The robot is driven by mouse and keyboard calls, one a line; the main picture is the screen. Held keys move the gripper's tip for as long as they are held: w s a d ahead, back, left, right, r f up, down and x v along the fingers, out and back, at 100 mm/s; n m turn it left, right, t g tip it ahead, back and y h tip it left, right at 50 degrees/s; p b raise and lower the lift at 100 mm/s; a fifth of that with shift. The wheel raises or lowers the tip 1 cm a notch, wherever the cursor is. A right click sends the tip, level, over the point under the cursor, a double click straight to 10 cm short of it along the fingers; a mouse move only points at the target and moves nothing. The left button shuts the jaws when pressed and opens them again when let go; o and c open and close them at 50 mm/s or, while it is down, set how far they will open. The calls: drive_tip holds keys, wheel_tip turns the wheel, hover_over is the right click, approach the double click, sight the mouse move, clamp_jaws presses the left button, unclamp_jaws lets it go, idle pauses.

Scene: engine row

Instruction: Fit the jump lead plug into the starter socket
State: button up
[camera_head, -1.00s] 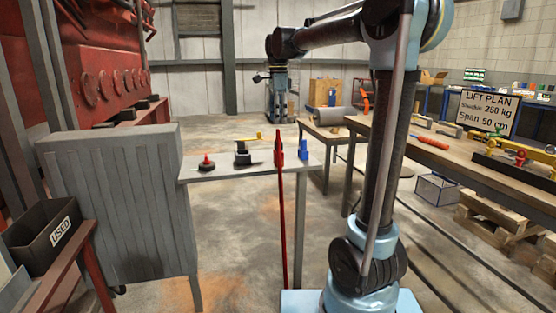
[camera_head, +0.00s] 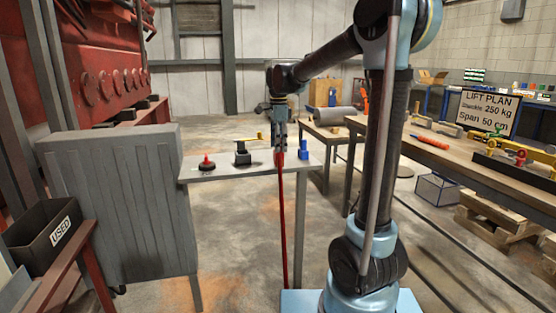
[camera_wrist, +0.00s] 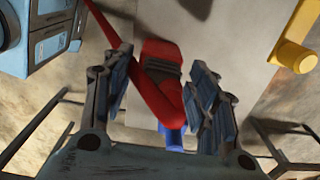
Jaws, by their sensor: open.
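The red jump lead plug (camera_head: 281,160) is at the front edge of a small grey table, with its red lead (camera_head: 283,230) hanging to the floor. My gripper (camera_head: 280,143) is directly over the plug, pointing down. In the wrist view my gripper (camera_wrist: 160,60) is open, with the red plug (camera_wrist: 160,75) between its spread fingers. Its lead runs up and left past the left finger. I cannot tell for certain which thing is the starter socket; a black block with a yellow lever (camera_head: 242,157) and a blue upright piece (camera_head: 303,150) stand on the table.
A workbench (camera_head: 450,160) with tools stands at the right. Open floor lies in front of the table.

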clamp_jaws()
idle(0.4)
